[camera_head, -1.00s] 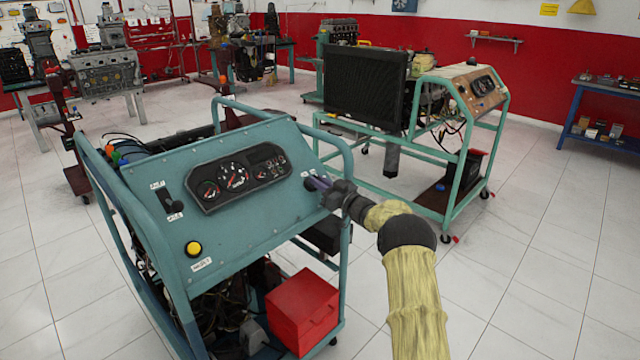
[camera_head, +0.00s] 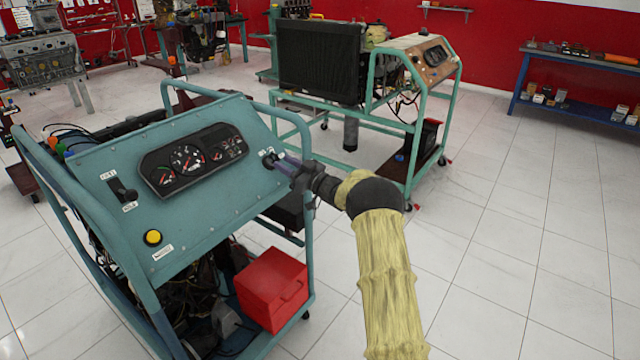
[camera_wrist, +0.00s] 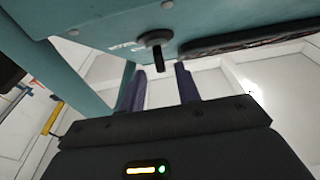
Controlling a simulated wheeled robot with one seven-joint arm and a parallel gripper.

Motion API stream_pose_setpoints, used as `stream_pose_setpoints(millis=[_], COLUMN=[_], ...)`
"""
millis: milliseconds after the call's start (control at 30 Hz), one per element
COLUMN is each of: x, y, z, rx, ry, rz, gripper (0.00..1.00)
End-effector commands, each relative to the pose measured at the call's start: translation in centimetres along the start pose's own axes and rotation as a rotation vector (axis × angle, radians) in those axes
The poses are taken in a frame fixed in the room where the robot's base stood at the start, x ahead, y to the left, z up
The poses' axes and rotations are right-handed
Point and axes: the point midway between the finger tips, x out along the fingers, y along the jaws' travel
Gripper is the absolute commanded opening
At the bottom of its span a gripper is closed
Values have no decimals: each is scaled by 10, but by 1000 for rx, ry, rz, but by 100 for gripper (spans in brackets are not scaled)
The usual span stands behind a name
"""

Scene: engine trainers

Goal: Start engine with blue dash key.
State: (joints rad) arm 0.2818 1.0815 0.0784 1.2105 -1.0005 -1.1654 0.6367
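The teal engine trainer's dash panel (camera_head: 205,180) slopes up at the left of the head view, with a black gauge cluster (camera_head: 190,160) on it. My gripper (camera_head: 283,163) is at the panel's upper right corner, by a small white label. In the wrist view, a dark key in a round switch (camera_wrist: 157,48) sticks out of the teal panel (camera_wrist: 205,22). My gripper (camera_wrist: 159,76) shows there with its two purple-blue fingers apart. The key lies between the lines of the fingers, just beyond their tips, with no contact visible. My gripper hides the switch in the head view.
A black lever (camera_head: 122,190) and a yellow button (camera_head: 153,237) are on the panel's left side. The teal frame tube (camera_head: 292,118) rises close behind my gripper. A red box (camera_head: 270,290) sits low in the frame. A second trainer (camera_head: 420,95) stands behind; open floor lies right.

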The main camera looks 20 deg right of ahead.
Motion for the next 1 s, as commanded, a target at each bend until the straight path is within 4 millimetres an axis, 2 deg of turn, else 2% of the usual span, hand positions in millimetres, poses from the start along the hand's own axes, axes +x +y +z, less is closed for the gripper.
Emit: stream_pose_setpoints(millis=[33, 633, 800, 1000], x=[-11, -125, -141, -143], y=[2, 1, 1, 0], z=[0, 1, 1, 1], rx=[1, 0, 1, 0], ry=[-2, -4, -3, -2], rz=[3, 3, 2, 0], gripper=[33, 33, 33, 33])
